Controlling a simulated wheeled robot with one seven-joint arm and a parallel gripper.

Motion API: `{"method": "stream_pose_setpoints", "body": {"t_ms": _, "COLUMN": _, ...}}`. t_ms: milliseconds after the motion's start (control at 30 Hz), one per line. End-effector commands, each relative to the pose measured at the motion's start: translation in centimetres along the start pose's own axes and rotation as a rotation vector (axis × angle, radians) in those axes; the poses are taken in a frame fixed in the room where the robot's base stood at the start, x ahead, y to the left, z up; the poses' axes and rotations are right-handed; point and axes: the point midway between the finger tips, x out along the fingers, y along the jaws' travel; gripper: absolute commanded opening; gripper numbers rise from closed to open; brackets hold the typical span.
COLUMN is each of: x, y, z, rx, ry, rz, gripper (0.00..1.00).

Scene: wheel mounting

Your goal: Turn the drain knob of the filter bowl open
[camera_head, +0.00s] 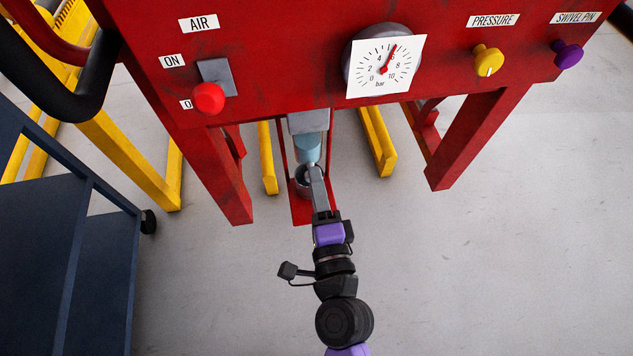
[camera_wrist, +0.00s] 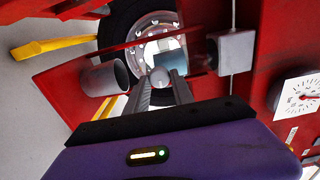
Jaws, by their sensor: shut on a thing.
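The filter bowl (camera_head: 308,148) is a pale blue, see-through cylinder hanging under a grey filter head (camera_head: 307,122) below the red panel. It also shows in the wrist view (camera_wrist: 171,60), partly hidden. The drain knob (camera_wrist: 160,77) is a small, round grey piece at the bowl's lower end. My gripper (camera_head: 312,171) reaches up to it from the front. In the wrist view its two fingers (camera_wrist: 160,86) are shut on the knob, one on each side. The knob's turn position cannot be told. In the head view my fingers mostly hide the knob.
A grey cup (camera_wrist: 105,77) stands on a red bracket (camera_head: 301,211) below the bowl. Red legs (camera_head: 221,180) stand on both sides. The panel carries a red air knob (camera_head: 208,98), a gauge (camera_head: 386,67), and yellow (camera_head: 488,60) and purple (camera_head: 567,54) knobs. A blue cart (camera_head: 95,250) stands left.

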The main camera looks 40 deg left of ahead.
Motion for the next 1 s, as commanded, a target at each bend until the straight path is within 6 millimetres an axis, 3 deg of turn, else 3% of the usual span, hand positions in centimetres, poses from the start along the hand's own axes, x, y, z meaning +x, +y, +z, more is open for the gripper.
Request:
{"method": "stream_pose_setpoints", "body": {"t_ms": 467, "x": -0.03, "y": 0.07, "z": -0.12, "rx": 0.014, "ry": 0.003, "rz": 0.001, "gripper": 0.0}}
{"method": "stream_pose_setpoints", "body": {"t_ms": 500, "x": -0.03, "y": 0.07, "z": -0.12, "rx": 0.014, "ry": 0.003, "rz": 0.001, "gripper": 0.33}}
{"method": "stream_pose_setpoints", "body": {"t_ms": 600, "x": -0.03, "y": 0.07, "z": -0.1, "rx": 0.013, "ry": 0.002, "rz": 0.001, "gripper": 0.5}}
{"method": "stream_pose_setpoints", "body": {"t_ms": 1000, "x": -0.65, "y": 0.23, "z": 0.02, "rx": 0.015, "ry": 0.001, "rz": 0.002, "gripper": 0.5}}
